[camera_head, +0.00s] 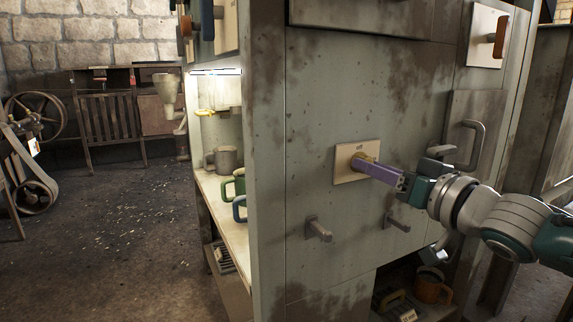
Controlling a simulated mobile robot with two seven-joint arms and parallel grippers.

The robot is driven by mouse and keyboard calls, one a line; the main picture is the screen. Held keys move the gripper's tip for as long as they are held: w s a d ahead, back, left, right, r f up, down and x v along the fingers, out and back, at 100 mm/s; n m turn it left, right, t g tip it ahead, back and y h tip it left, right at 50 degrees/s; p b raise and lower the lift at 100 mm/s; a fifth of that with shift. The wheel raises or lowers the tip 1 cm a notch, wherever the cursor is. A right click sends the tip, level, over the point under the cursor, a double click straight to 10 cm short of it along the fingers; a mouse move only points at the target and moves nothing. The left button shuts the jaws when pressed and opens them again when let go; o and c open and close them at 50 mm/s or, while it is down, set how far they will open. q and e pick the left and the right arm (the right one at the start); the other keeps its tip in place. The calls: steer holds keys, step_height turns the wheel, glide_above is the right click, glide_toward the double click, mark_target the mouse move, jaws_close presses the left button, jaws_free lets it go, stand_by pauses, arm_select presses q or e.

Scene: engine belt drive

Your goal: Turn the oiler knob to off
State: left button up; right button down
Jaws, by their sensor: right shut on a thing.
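The oiler knob (357,157) is a small brass-yellow knob on a cream plate (345,177), fixed to the worn grey-green panel. The plate's small lettering is too small to read. My right gripper (362,163) reaches in from the right, its purple fingers shut on the knob. The fingers cover much of the knob, so I cannot tell its exact angle. My left gripper is not in view.
A grey metal handle (481,145) stands out to the right of the plate. Two grey pegs (319,229) (398,223) jut from the panel below. A lever with an orange grip (501,37) is at upper right. Mugs (227,160) stand on the shelf at left.

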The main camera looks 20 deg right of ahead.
steer(key=shift+n, duration=0.4)
steer(key=shift+a+n+p, duration=0.1)
steer(key=shift+n+p, duration=0.7)
steer(key=shift+n, duration=7.5)
steer(key=shift+h, duration=0.3)
steer(key=c, duration=0.6)
jaws_free()
steer(key=shift+o, duration=0.2)
